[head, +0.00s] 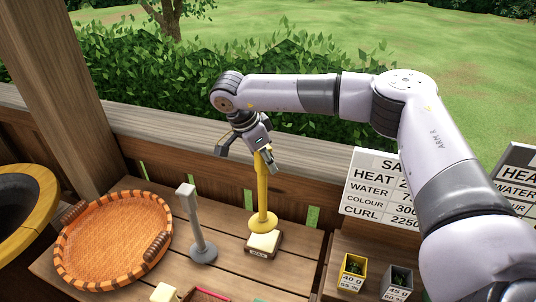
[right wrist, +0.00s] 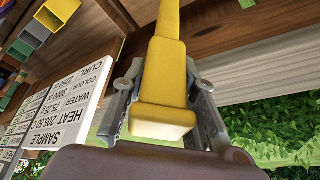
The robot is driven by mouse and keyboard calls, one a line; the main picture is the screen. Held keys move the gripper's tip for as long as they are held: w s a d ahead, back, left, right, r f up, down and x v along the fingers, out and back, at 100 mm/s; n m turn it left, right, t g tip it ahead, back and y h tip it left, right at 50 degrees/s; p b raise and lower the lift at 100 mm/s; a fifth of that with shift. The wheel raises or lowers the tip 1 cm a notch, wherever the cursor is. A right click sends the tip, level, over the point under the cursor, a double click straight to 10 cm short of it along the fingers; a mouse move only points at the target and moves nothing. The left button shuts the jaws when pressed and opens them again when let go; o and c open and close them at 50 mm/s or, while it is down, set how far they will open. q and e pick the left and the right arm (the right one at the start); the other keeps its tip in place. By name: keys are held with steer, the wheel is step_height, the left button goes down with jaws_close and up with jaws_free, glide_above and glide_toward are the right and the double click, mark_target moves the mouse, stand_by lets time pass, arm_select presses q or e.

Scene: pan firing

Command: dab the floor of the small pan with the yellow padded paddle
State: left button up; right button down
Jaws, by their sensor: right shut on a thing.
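The yellow paddle (head: 262,190) is upright, with a square-section handle and a round flange near its lower end. My right gripper (head: 247,148) is shut on the top of its handle; the handle also shows between the fingers in the right wrist view (right wrist: 165,75). Below the flange is a pale yellow block (head: 264,241) on a dark labelled base; I cannot tell whether the paddle touches it. A dark pan with a broad yellow rim (head: 40,222) is cut off at the left; I cannot tell whether it is the small pan. My left gripper is not in view.
A round woven tray (head: 75,272) with two handles lies left on the wooden table. A grey paddle (head: 196,225) stands between it and the yellow one. Small labelled boxes (head: 352,273) and a sign (head: 372,190) stand right. A low wall runs behind.

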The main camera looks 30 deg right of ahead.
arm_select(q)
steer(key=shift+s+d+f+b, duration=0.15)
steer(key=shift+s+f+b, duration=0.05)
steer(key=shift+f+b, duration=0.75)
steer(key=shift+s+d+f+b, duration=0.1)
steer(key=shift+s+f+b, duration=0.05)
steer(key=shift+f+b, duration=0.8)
arm_select(e)
step_height(320, 180, down, 6)
steer(key=shift+w+d, duration=0.15)
steer(key=shift+w, duration=0.05)
arm_select(q)
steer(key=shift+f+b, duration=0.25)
steer(key=shift+b, duration=0.05)
arm_select(e)
steer(key=shift+s+f, duration=0.1)
steer(key=shift+f, duration=0.4)
steer(key=shift+r, duration=0.1)
arm_select(q)
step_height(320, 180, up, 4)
steer(key=p, duration=0.4)
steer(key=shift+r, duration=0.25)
arm_select(e)
step_height(320, 180, up, 7)
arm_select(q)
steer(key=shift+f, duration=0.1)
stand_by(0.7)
